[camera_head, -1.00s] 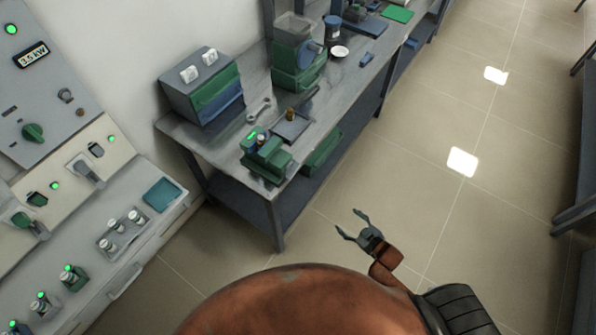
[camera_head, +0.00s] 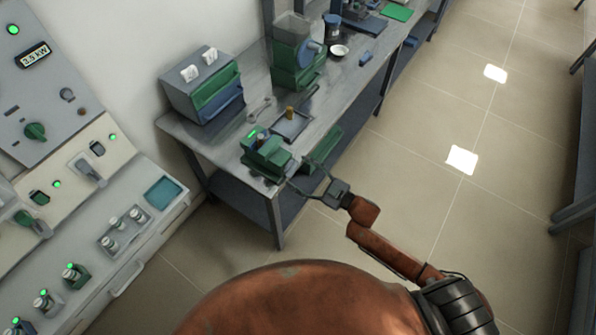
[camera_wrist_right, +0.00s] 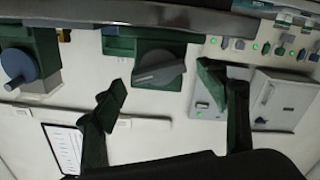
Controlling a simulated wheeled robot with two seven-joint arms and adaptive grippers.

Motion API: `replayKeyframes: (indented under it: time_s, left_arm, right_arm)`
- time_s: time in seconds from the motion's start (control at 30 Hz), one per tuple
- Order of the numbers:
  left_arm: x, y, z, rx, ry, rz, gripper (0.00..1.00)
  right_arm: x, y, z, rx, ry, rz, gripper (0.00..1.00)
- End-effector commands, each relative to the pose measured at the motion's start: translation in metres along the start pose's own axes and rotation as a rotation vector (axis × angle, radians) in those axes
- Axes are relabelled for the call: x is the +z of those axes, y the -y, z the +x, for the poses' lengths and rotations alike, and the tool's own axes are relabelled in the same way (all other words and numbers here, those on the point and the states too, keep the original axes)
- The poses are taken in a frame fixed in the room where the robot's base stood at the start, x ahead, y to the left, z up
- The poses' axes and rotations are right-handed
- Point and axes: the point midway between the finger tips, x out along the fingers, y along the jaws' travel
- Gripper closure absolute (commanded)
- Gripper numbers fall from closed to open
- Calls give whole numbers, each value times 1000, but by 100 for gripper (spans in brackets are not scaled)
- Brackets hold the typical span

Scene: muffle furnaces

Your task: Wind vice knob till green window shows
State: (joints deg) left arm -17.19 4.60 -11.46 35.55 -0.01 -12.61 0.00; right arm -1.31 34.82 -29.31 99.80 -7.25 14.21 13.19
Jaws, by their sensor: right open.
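The green vice (camera_head: 265,158) sits at the near corner of the grey bench. A small bright green patch (camera_head: 252,134) shows on its top; I cannot tell whether this is the window. In the right wrist view, a dark grey knob (camera_wrist_right: 160,70) with a bar grip stands on a green body. My right gripper (camera_head: 296,173) is open beside the vice's right face, just off the bench edge. In the wrist view its two fingers (camera_wrist_right: 164,88) are spread on either side below the knob, with nothing between them. My left gripper is not in view.
On the bench (camera_head: 348,80), a dark tray (camera_head: 291,125), a wrench (camera_head: 260,109) and a green machine with a blue disc (camera_head: 298,60) stand behind the vice. A grey box with green and blue drawers (camera_head: 203,85) is at the left. The floor (camera_head: 420,165) at right is clear.

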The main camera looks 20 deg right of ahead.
Motion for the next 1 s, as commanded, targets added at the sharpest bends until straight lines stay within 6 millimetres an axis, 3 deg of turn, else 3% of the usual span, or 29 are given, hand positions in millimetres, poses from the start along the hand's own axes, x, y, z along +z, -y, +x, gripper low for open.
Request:
replayKeyframes:
  time_s: [0.17, 0.43, 1.0]
  left_arm:
    - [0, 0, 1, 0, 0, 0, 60]
    - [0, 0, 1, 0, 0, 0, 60]
    - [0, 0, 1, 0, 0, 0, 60]
  right_arm:
    - [0, 0, 12, -1, 1, 0, 33]
    - [0, 0, 12, -1, 1, 0, 34]
    - [1, 0, 12, 0, 1, 0, 73]
